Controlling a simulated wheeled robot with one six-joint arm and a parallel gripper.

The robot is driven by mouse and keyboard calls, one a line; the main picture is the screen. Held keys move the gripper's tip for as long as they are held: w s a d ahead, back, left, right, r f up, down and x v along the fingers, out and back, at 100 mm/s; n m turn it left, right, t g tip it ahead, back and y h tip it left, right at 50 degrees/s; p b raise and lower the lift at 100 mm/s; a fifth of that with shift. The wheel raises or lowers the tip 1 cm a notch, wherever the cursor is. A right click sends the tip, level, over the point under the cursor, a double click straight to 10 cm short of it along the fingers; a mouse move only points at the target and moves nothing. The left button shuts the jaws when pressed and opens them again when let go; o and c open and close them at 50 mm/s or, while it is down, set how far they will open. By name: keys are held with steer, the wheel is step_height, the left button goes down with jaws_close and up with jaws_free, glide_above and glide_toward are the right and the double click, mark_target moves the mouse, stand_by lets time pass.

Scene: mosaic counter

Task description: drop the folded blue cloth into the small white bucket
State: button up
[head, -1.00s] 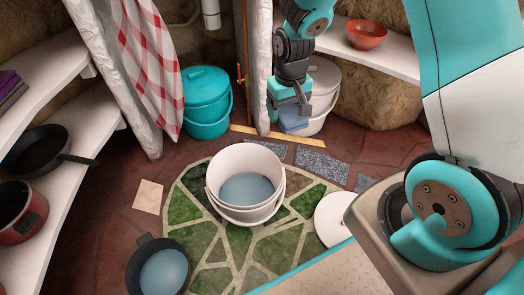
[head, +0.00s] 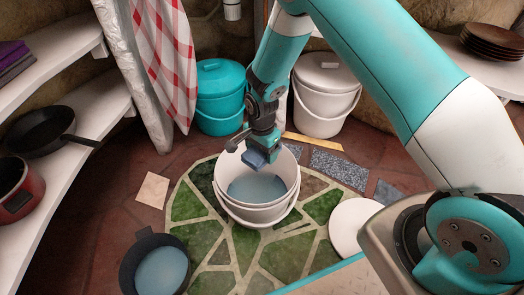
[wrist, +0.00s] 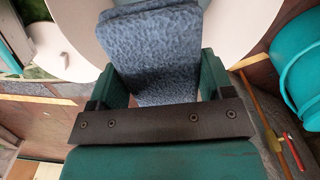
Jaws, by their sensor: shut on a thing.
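The folded blue cloth (head: 255,159) is held in my gripper (head: 262,147), over the back part of the open white bucket (head: 224,176). In the wrist view the cloth (wrist: 155,50) lies between the two jaws of my gripper (wrist: 155,80), and the white bucket's pale rim (wrist: 255,25) shows behind it. The bucket stands upright on the green mosaic patch with bluish content or a blue bottom inside. The cloth looks to be at about the rim's height; I cannot tell whether it touches the wall.
A teal lidded bucket (head: 220,98) and a white lidded bucket (head: 322,100) stand behind. A round white lid (head: 352,226) lies to the right. A dark pot (head: 134,272) with bluish content is at front left. Shelves with pans line the left.

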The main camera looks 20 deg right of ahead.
step_height(320, 180, down, 6)
steer(key=b, duration=0.5)
steer(key=shift+r, duration=0.2)
steer(key=o, duration=0.9)
steer(key=shift+o, duration=0.2)
steer(key=shift+r, duration=0.1)
step_height(320, 180, up, 17)
steer(key=p, duration=0.8)
steer(key=shift+r+p, duration=0.15)
steer(key=shift+p, duration=0.25)
